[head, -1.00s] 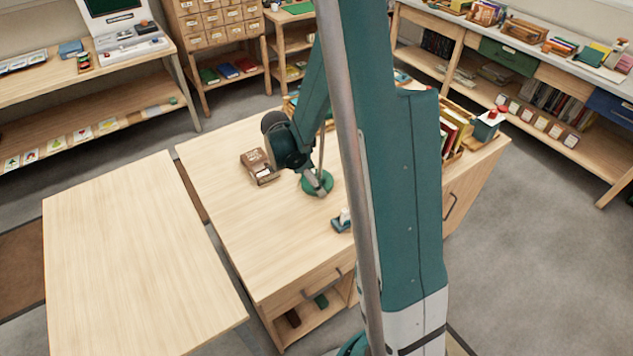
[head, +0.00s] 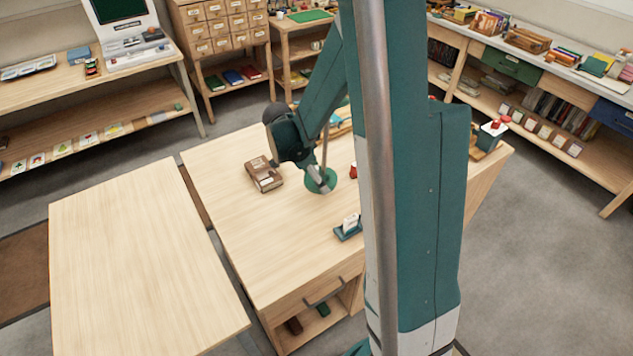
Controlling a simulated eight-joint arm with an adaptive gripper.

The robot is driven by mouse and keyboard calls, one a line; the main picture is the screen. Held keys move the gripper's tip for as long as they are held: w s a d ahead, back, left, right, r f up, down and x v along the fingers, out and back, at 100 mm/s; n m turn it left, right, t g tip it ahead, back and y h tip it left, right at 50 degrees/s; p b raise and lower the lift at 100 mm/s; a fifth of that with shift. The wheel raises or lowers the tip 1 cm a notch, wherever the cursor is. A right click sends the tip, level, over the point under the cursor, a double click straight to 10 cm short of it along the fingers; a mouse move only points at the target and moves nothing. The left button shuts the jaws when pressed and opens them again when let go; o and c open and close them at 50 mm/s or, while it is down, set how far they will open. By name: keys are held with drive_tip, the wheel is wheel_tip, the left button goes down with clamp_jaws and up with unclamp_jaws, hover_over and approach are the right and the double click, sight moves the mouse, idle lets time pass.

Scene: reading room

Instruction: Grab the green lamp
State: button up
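The green lamp shows as a round green base (head: 327,185) on the wooden desk, with a thin upright stem (head: 325,145) rising from it. Its upper part is hidden behind my arm. My gripper (head: 319,180) hangs from the dark wrist, low in front of the lamp's base and close to the stem. It is small in the head view, and I cannot tell whether its fingers touch the stem or are open.
A brown box (head: 264,175) lies left of the lamp. A small teal holder with white cards (head: 348,228) stands toward the front, and a red item (head: 353,171) is right of the lamp. The desk's front left and the side table (head: 140,260) are clear.

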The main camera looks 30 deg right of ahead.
sight(317, 167)
drive_tip(key=shift+r+p, duration=0.35)
drive_tip(key=shift+r, duration=1.8)
